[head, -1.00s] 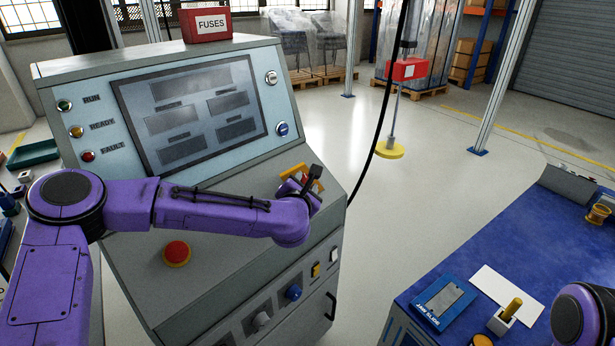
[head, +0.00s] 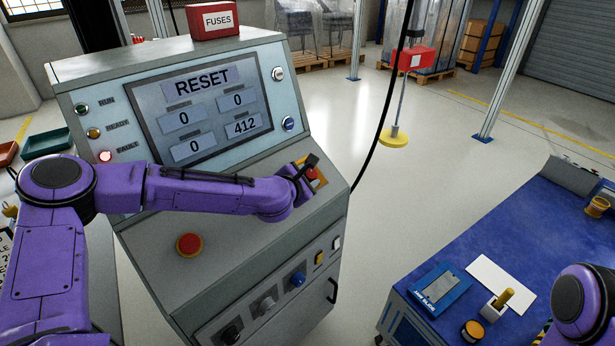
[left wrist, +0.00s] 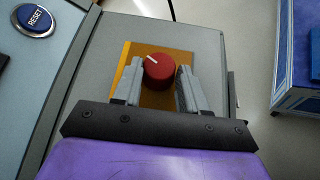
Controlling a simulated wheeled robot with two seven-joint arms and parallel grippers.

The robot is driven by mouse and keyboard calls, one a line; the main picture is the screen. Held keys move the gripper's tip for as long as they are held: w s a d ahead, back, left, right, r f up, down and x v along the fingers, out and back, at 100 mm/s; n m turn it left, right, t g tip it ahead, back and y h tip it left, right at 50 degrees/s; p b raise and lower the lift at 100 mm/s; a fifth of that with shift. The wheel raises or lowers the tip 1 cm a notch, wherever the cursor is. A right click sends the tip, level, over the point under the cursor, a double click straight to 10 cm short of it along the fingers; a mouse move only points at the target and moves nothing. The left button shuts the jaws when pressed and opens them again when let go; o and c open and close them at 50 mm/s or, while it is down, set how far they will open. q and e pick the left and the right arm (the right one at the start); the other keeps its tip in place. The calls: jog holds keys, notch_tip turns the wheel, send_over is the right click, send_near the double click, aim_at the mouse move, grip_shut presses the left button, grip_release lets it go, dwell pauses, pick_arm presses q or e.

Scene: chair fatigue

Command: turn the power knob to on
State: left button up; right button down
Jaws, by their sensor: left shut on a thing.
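The red power knob (left wrist: 159,72) sits on a yellow plate (left wrist: 183,60) in the left wrist view, its white mark pointing to the upper left. My left gripper (left wrist: 157,84) has one finger on each side of the knob and is shut on it. In the head view my left gripper (head: 306,174) reaches the panel's right side and partly hides the red knob (head: 312,174). The console screen (head: 202,113) is lit and reads RESET, with several number fields, one showing 412. The red FAULT lamp (head: 105,156) glows. No on or off lettering is readable.
A blue RESET button (left wrist: 35,20) is left of the plate. A red mushroom button (head: 189,245) is on the sloped panel below my left arm. A black cable (head: 375,140) hangs right of the console. A blue-topped bench (head: 505,230) stands at right.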

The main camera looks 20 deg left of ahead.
pick_arm(q)
jog(key=o, duration=1)
jog(key=shift+r, duration=0.1)
jog(key=shift+o, duration=0.2)
jog(key=v, duration=1)
jog(key=shift+s+b, duration=0.3)
jog(key=shift+b, duration=0.05)
jog(key=shift+d+r, duration=0.1)
